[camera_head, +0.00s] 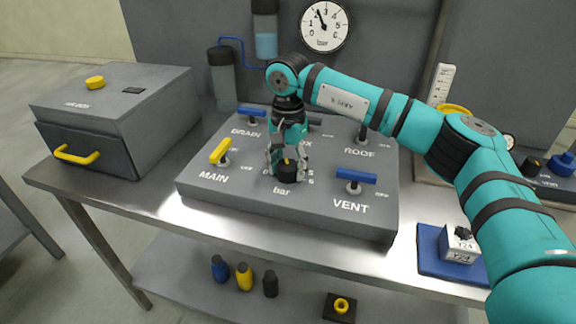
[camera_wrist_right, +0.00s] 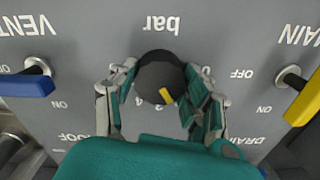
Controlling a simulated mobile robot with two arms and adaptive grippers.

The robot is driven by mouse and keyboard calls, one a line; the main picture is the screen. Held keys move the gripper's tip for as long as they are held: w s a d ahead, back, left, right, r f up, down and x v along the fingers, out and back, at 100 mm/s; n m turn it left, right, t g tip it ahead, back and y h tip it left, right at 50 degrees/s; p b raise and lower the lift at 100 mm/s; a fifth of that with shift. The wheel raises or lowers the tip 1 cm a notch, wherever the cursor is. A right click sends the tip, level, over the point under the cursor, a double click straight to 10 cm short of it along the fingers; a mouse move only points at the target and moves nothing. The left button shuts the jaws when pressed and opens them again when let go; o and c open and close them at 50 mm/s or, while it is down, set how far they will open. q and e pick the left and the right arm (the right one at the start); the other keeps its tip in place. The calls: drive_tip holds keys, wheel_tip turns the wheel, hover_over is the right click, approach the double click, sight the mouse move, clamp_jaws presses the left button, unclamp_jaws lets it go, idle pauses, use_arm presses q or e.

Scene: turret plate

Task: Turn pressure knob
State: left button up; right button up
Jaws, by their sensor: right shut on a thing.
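The pressure knob (camera_head: 288,173) is a black round knob with a yellow pointer mark, above the label "bar" on a grey panel (camera_head: 230,192). It also shows in the right wrist view (camera_wrist_right: 158,80), with its yellow mark towards the lower right there. My right gripper (camera_head: 287,163) reaches down from above, with its fingers on both sides of the knob and shut on it. In the right wrist view the fingers (camera_wrist_right: 160,100) flank the knob. Part of the number scale is hidden by the fingers. My left gripper is not in view.
Around the knob stand a yellow MAIN lever (camera_head: 220,151), blue DRAIN lever (camera_head: 251,112) and blue VENT lever (camera_head: 356,176). A round bar gauge (camera_head: 325,26) hangs behind. A grey drawer box (camera_head: 120,110) stands left. A white block (camera_head: 459,244) sits on a blue mat front right.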

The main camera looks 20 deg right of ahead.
sight(288, 165)
drive_tip(key=shift+r, duration=0.15)
drive_tip(key=o, duration=1.2)
drive_tip(key=shift+c, duration=0.2)
wheel_tip(288, 165, up, 12)
